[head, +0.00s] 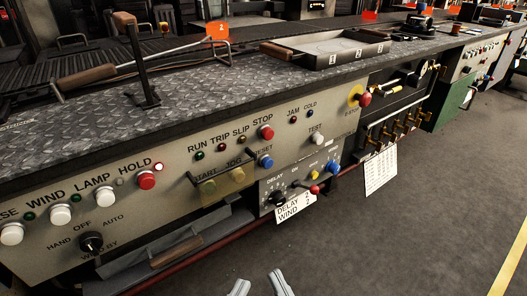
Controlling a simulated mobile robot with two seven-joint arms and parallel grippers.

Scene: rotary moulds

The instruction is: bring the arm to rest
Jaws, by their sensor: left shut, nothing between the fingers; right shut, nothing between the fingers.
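My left gripper (240,287) shows only as a grey tip at the bottom edge, left of the picture's middle. My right gripper (280,283) shows just to its right, also at the bottom edge. Both look shut and hold nothing visible. They appear over the dark floor, apart from each other and clear of the control panel (225,150). The rest of both arms is out of view.
The bench top (200,85) carries a tray (330,50), a wooden-handled rod (90,76) and an upright lever (140,60). Buttons and knobs stick out of the panel front. Paper tags (380,172) hang below. Open floor (420,220) lies to the right.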

